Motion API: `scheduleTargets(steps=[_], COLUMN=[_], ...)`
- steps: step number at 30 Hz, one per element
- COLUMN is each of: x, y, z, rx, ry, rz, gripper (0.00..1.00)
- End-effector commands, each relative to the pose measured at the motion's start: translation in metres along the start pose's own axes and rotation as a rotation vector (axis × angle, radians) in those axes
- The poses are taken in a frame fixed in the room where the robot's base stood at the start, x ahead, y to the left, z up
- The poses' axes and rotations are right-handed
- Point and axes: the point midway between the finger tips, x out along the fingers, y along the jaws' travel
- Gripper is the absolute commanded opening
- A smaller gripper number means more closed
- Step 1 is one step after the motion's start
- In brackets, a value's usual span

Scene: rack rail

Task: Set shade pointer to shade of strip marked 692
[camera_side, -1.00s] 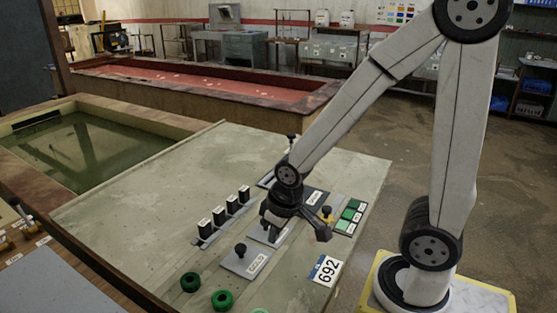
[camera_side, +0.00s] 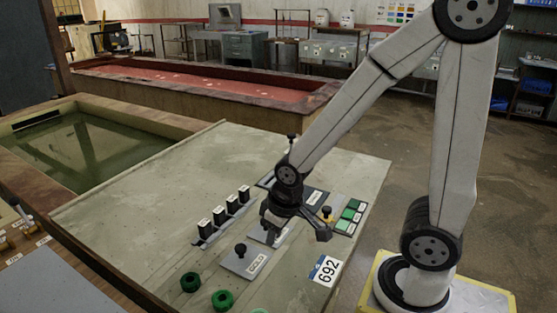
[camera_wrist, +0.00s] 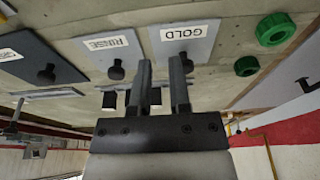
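A white card marked 692 (camera_side: 326,270), with a blue band, lies near the panel's front right. Green shade patches (camera_side: 350,213) with small labels sit in a column at the panel's right. My gripper (camera_side: 268,224) is low over the panel's middle, left of the knob. In the wrist view my gripper (camera_wrist: 162,70) has its fingers apart with nothing visible between them.
A GOLD plate (camera_wrist: 183,44) and a RINSE plate (camera_wrist: 112,50), each with a black knob, lie close to the fingers. Green rings (camera_side: 222,299) sit at the panel's front. A tank of greenish liquid (camera_side: 85,150) lies beyond the panel's left. The panel's back left is clear.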

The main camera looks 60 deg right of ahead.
Motion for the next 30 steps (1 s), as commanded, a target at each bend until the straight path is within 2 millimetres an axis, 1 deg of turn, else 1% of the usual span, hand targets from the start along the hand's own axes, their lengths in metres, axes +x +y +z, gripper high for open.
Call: scheduleTargets(steps=[1, 2, 3, 4, 5, 8, 11, 17, 24, 27, 30], x=[0.0, 0.0, -0.001, -0.001, -0.001, -0.003, -0.006, -0.017, -0.034, -0.041, -0.046], y=[0.001, 0.002, 0.004, 0.006, 0.009, 0.021, 0.039, 0.086, 0.144, 0.162, 0.176], z=[0.0, -0.001, -0.001, -0.001, -0.002, -0.003, -0.004, -0.001, 0.014, 0.022, 0.029], rx=[0.005, 0.009, 0.017, 0.025, 0.035, 0.084, 0.154, 0.344, 0.581, 0.664, 0.726], ry=[-0.001, -0.002, -0.004, -0.006, -0.008, -0.023, -0.042, -0.096, -0.162, -0.186, -0.203], rz=[0.001, 0.002, 0.003, 0.005, 0.007, 0.016, 0.029, 0.057, 0.081, 0.086, 0.089], gripper=[0.41, 0.51, 0.64, 0.73, 0.75, 0.75, 0.75, 0.75, 0.75, 0.75, 0.75])
